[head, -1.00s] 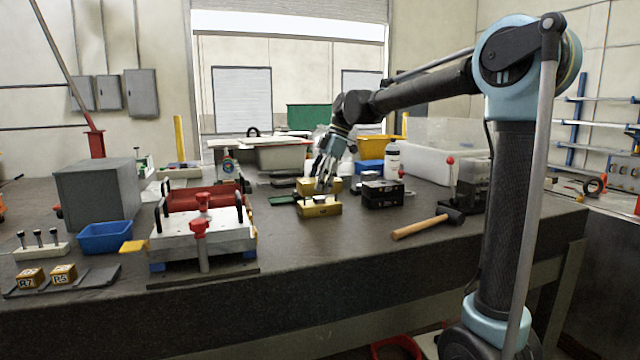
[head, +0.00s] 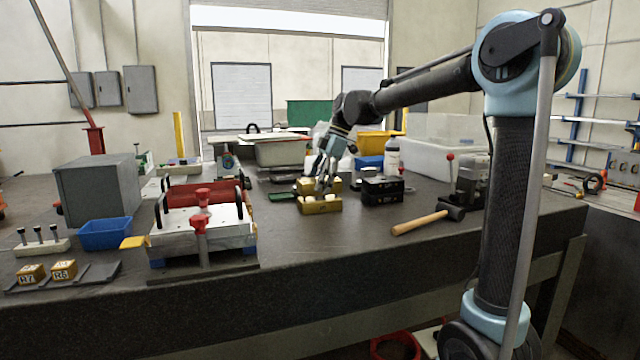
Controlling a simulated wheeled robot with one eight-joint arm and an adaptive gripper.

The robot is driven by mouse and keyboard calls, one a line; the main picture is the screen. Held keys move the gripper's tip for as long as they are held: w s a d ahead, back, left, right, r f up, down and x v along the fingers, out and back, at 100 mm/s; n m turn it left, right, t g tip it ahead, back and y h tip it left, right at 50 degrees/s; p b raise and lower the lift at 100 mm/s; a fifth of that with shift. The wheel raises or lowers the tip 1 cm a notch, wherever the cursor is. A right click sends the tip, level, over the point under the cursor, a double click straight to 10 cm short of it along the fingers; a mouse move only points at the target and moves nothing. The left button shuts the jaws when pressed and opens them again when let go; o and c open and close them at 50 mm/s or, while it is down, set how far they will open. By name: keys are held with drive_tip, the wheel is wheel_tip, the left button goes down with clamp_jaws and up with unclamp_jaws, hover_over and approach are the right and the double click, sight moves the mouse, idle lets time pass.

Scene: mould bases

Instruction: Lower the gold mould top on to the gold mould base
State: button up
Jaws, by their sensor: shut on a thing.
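The gold mould base (head: 320,206) sits on the dark bench top, left of the black blocks, with pale spots on its upper face. My gripper (head: 325,186) points down over it, shut on the gold mould top (head: 304,186). The gold mould top shows on both sides of the fingers, just above the base in the picture. My fingers hide its middle. At this size I cannot tell whether the two gold parts touch or how well they line up.
Black blocks (head: 383,191) stand close on the right. A hammer (head: 420,223) lies farther right. A white fixture with red knobs (head: 202,235) stands to the left. A dark green flat piece (head: 281,197) lies nearby. The bench in front of the base is clear.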

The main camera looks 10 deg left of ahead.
drive_tip(key=shift+f, duration=0.45)
idle(0.4)
drive_tip(key=o, duration=1.8)
drive_tip(key=shift+o, duration=0.2)
